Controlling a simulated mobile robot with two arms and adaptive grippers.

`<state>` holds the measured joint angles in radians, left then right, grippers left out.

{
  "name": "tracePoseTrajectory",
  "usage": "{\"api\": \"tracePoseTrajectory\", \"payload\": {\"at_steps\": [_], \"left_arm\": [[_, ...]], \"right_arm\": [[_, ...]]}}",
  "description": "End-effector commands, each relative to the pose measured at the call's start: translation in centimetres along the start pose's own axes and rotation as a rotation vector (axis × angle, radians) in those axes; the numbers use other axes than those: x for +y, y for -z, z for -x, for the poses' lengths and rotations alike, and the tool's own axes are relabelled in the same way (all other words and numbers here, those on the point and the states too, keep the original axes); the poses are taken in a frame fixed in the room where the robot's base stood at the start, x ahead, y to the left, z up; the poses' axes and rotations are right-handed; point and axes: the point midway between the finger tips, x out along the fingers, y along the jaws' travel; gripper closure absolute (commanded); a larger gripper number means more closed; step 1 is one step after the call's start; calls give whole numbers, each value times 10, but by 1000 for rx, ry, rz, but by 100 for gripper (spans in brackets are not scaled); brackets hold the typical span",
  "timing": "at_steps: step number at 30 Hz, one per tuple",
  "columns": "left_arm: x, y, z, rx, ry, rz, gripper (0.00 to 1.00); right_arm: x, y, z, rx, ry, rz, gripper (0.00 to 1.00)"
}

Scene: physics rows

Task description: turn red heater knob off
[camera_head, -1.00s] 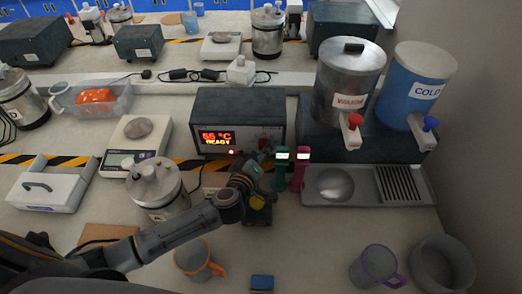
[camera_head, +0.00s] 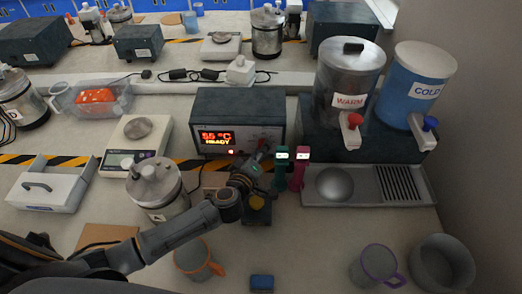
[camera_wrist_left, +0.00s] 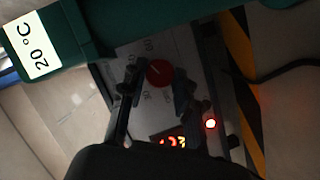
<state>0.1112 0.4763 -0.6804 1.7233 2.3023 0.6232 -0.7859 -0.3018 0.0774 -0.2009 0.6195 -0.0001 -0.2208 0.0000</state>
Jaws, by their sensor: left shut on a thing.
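The heater (camera_head: 238,105) is a dark box with a light front panel and a lit display (camera_head: 217,138) that reads 55 °C READY. Its round red knob (camera_wrist_left: 159,72) shows in the left wrist view, with a pale pointer line and a printed dial around it. My left gripper (camera_wrist_left: 156,88) has one dark finger on each side of the knob and is shut on it. In the head view my left gripper (camera_head: 258,156) is at the right part of the heater's front and mostly hides the knob. My right gripper is not in view.
Green (camera_head: 281,168) and pink (camera_head: 299,169) labelled sticks stand close to the right of my left gripper. WARM (camera_head: 347,80) and COLD (camera_head: 416,85) dispensers stand further right. A steel canister (camera_head: 157,188), an orange-rimmed mug (camera_head: 196,262) and a blue block (camera_head: 262,283) are nearby.

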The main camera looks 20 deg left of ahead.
Motion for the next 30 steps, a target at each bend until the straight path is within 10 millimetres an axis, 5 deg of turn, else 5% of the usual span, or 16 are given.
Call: {"api": "tracePoseTrajectory", "payload": {"at_steps": [9,10,13,23,30], "left_arm": [[0,0,0,0,-6,16,100],[0,0,0,0,-6,16,63],[0,0,0,0,-6,16,46],[0,0,2,-1,-6,15,46],[-2,-1,38,-4,-5,15,46]], "right_arm": [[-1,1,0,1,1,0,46],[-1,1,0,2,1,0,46],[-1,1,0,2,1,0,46],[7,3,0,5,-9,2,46],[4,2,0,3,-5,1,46]]}}
